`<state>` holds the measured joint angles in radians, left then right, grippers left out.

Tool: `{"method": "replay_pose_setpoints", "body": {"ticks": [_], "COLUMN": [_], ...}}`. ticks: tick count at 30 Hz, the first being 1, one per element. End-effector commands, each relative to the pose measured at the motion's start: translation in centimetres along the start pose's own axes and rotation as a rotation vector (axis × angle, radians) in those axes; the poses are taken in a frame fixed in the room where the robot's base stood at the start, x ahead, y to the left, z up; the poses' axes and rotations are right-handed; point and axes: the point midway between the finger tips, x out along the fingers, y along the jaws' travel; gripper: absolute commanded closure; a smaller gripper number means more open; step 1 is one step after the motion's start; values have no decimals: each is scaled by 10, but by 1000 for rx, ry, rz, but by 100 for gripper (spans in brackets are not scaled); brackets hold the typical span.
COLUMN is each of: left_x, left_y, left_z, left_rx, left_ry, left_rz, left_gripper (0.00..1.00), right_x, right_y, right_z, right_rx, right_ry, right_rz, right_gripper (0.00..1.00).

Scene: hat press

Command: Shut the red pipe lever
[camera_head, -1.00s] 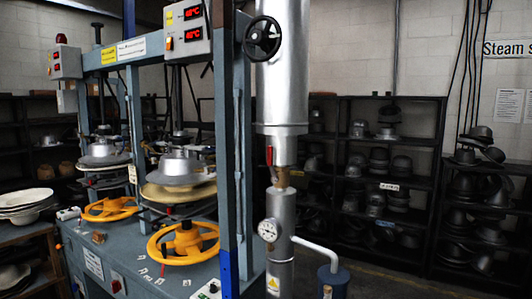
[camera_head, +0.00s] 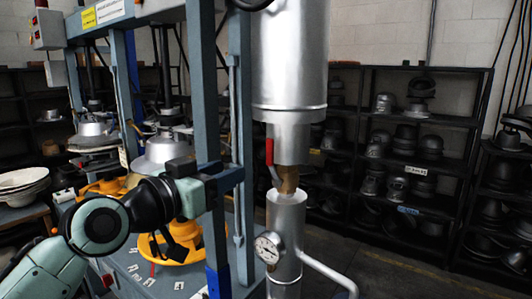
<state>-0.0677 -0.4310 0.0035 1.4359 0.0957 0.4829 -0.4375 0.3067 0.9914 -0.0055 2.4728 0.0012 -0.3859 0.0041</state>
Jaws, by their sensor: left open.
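The red pipe lever (camera_head: 269,151) hangs about upright on the left side of a brass valve (camera_head: 287,180). The valve sits between the wide silver pipe above and the narrower silver pipe (camera_head: 286,215) below. My left gripper (camera_head: 226,179) is open, reaching in from the left in front of the blue-grey press frame. It is left of the lever and slightly lower, apart from it in the picture. Its fingers are hard to make out against the frame. My right gripper is not in view.
A pressure gauge (camera_head: 268,247) sits on the lower pipe, and a white side pipe (camera_head: 327,271) bends off right. The press frame post (camera_head: 208,90) stands close to my left arm. A yellow handwheel (camera_head: 183,240) is behind the arm. Shelves of hat forms (camera_head: 408,150) line the back.

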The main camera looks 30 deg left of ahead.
Motion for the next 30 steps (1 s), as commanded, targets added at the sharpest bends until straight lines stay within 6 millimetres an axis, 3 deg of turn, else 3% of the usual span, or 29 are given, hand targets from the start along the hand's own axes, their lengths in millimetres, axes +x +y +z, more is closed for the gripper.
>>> {"method": "replay_pose_setpoints", "body": {"ticks": [2,5,21,30], "left_x": [-4,5,109,128], "left_y": [0,0,0,-1], "left_z": [-6,-8,-10,-8], "left_rx": [4,4,2,3], "left_ry": [12,12,13,14], "left_rz": [1,1,0,-1], "left_gripper": [55,55,55,55], "right_x": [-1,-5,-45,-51], "right_y": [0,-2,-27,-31], "right_z": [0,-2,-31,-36], "right_rx": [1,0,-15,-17], "right_ry": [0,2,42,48], "right_rz": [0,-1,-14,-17], "right_gripper": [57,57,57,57]}}
